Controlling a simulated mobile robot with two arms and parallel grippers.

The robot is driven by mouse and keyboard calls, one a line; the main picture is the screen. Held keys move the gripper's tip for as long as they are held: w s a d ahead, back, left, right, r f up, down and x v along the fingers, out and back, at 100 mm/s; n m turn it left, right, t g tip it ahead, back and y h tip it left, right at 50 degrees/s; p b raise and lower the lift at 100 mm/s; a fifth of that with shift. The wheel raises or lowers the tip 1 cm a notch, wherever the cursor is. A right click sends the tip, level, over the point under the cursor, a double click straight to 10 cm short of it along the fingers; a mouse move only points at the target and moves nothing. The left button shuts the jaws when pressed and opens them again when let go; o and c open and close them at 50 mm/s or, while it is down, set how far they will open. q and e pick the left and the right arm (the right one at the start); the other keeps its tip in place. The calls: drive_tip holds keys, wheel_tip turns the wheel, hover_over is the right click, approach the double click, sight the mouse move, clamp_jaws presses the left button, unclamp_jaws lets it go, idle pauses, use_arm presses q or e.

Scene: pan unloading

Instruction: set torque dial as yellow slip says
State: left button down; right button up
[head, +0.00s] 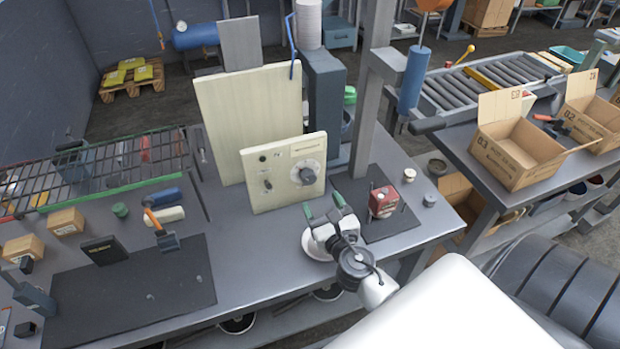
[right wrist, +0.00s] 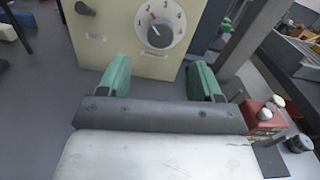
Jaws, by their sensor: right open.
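A cream control panel (head: 285,190) stands upright on the workbench, with a round pale dial (head: 307,173) at its right side. In the right wrist view the dial (right wrist: 178,33) shows a numbered face, a dark knob and a red pointer mark toward the upper left; I cannot read the exact setting. My right gripper (head: 323,206) is open and empty in front of the panel, below the dial. Its green fingers (right wrist: 160,78) are apart, with the panel beyond them. My left gripper is not in view. I cannot make out a yellow slip.
A larger cream board (head: 235,115) stands behind the panel. A red box (head: 383,202) sits on a dark mat to the right, beside a grey post (head: 366,110).

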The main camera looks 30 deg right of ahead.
sight(310, 182)
drive_tip(key=p+x, duration=0.1)
drive_tip(key=x, duration=0.7)
drive_tip(key=shift+w+d, duration=0.1)
drive_tip(key=shift+w, duration=0.1)
drive_tip(key=c, duration=0.9)
